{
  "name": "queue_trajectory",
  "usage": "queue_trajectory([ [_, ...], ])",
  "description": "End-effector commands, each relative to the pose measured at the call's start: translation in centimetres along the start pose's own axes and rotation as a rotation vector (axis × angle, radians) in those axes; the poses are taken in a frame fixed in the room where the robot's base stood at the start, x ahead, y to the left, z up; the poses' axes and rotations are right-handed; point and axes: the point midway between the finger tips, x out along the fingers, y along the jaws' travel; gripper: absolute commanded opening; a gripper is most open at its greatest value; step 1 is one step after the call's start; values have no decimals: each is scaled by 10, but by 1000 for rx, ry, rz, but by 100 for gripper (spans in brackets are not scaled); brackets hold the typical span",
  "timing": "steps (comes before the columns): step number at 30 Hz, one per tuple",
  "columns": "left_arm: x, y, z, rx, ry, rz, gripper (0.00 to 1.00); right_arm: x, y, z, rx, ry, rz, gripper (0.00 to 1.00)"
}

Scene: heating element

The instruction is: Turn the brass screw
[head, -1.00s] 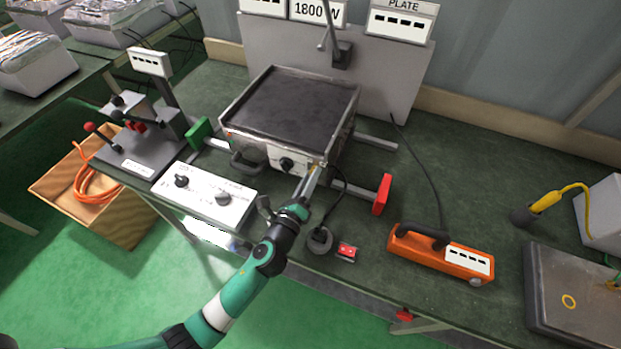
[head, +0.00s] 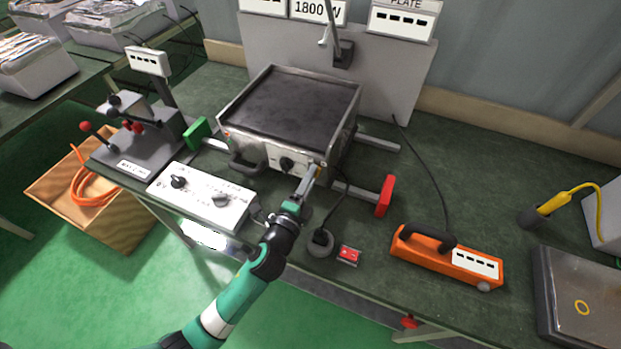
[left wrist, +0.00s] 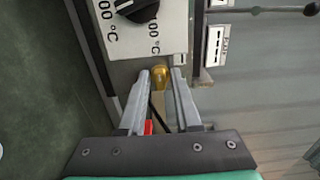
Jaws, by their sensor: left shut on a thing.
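The heating plate (head: 290,100) is a dark-topped metal box with a black knob (head: 287,164) on its front. The brass screw (left wrist: 161,76) is at the edge of the front panel, beside the knob and its °C scale, in the left wrist view. My left gripper (head: 316,172) reaches the right front corner of the box in the head view. Its two fingers (left wrist: 160,80) stand on either side of the brass screw head and are shut on it. In the head view the fingers mostly hide the screw. My right gripper is not in view.
A white control box (head: 203,197) lies left of my gripper. A round grey socket (head: 319,243) with a black cable and a red switch (head: 349,255) are near the front edge. An orange tool (head: 447,256) lies right. A red-ended bar (head: 384,196) sticks out beside the plate.

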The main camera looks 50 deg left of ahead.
Motion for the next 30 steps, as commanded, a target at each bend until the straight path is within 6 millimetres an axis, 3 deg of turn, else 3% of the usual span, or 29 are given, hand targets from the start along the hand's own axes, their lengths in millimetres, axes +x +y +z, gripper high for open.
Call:
queue_trajectory([
  [15, 0, 0, 0, -20, 0, 0, 0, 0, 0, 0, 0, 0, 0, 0],
  [16, 0, 0, 0, -20, 0, 0, 38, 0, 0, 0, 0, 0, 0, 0],
  [18, 0, 0, 0, -19, 0, 0, 48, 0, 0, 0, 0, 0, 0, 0],
  [26, 0, 0, 0, -18, 0, 0, 48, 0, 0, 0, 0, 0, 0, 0],
  [30, -10, 0, 0, -17, 1, 1, 48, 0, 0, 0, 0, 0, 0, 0],
])
